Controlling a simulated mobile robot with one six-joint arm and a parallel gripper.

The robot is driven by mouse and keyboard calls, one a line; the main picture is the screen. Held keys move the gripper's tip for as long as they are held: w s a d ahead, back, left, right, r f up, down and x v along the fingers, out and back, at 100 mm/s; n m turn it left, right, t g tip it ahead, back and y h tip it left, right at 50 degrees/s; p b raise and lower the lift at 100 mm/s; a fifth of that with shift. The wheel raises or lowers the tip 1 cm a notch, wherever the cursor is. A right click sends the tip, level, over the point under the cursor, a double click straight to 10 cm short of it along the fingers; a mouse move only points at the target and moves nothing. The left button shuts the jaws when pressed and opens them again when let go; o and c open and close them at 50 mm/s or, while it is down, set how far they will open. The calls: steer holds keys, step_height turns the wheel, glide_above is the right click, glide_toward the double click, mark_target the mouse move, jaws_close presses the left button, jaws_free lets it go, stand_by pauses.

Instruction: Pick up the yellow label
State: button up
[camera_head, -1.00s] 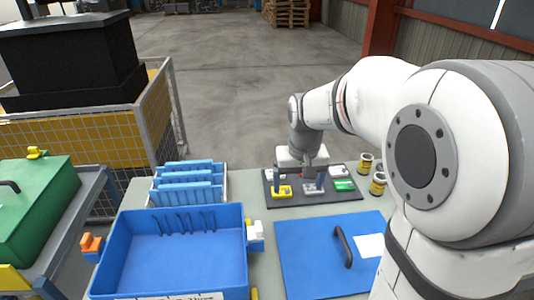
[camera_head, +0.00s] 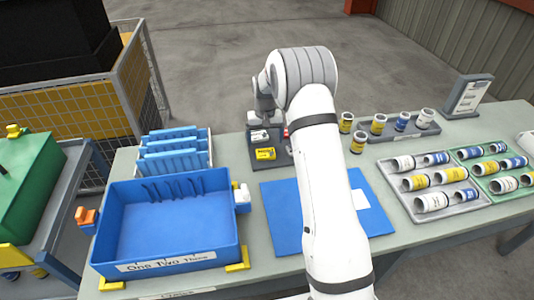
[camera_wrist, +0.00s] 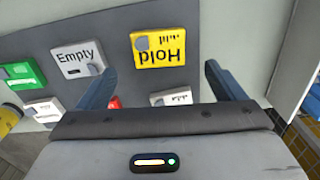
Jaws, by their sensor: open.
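The yellow label (camera_wrist: 174,58), printed "Hold" with a grey tab at one corner, lies on the dark board (camera_wrist: 210,25). It also shows in the head view (camera_head: 265,154), near the left front of the board (camera_head: 284,161). My gripper (camera_wrist: 161,68) is open and empty. In the wrist view its two fingers stand either side of the label's near edge, with gaps to both. The label lies just beyond the fingertips, and I cannot tell the height between them. In the head view my arm hides the fingers and much of the board.
A white "Empty" label (camera_wrist: 78,59) lies close to the left finger, with a green label (camera_wrist: 20,75) farther left. Another white label (camera_wrist: 171,97) lies between the fingers, nearer the palm. A blue bin (camera_head: 165,215) and blue panel (camera_head: 280,215) occupy the front table.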

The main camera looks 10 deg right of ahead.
mark_target(266, 153)
steer(key=f, duration=0.1)
steer(key=f+p, duration=0.1)
steer(key=f, duration=0.3)
steer(key=shift+s+f, duration=0.15)
steer(key=shift+s, duration=0.15)
steer(key=c, duration=1.1)
